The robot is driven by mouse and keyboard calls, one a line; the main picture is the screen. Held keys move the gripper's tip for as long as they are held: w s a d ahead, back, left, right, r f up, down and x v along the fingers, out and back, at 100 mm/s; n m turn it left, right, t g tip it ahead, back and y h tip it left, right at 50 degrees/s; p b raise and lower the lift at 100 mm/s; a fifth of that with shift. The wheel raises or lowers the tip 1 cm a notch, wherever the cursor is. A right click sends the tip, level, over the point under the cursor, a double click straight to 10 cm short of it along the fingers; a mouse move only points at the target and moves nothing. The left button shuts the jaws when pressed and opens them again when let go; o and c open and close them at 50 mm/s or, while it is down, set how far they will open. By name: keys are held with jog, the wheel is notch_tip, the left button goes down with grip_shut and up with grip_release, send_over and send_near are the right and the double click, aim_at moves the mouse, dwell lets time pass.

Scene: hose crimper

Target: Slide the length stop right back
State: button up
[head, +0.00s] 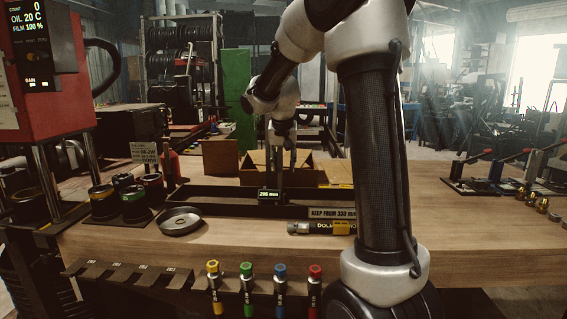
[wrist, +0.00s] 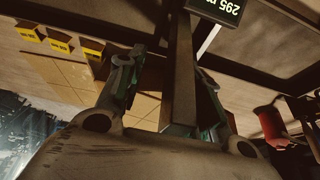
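The length stop is a dark upright post (wrist: 181,70) with a small display (head: 269,195) on its lower part. The display reads about 295 mm. It stands on a dark rail (head: 220,198) that runs along the bench. My gripper (head: 282,155) is at the upper part of the post. In the wrist view, my gripper's fingers (wrist: 165,88) are on either side of the post. A gap shows between the left finger and the post. The right finger is close to it; I cannot tell whether it touches.
An open cardboard box (head: 308,172) stands behind the rail. A short hose (head: 312,228) lies in front, near a sign (head: 332,213) reading "KEEP FROM 330 mm". A metal dish (head: 180,221) is at the left, near the red press (head: 48,85). Coloured-cap markers (head: 247,285) hang at the bench's front edge.

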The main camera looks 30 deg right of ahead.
jog(key=shift+a, duration=0.15)
jog(key=shift+s+a+f, duration=0.1)
jog(key=shift+a, duration=0.1)
grip_shut()
jog(key=s+d, duration=1)
jog(key=d, duration=0.4)
jog(key=s+d, duration=1)
jog(key=d, duration=0.5)
jog(key=shift+d+f, duration=0.1)
jog(key=shift+f, duration=0.05)
grip_release()
jog(key=shift+r, duration=0.2)
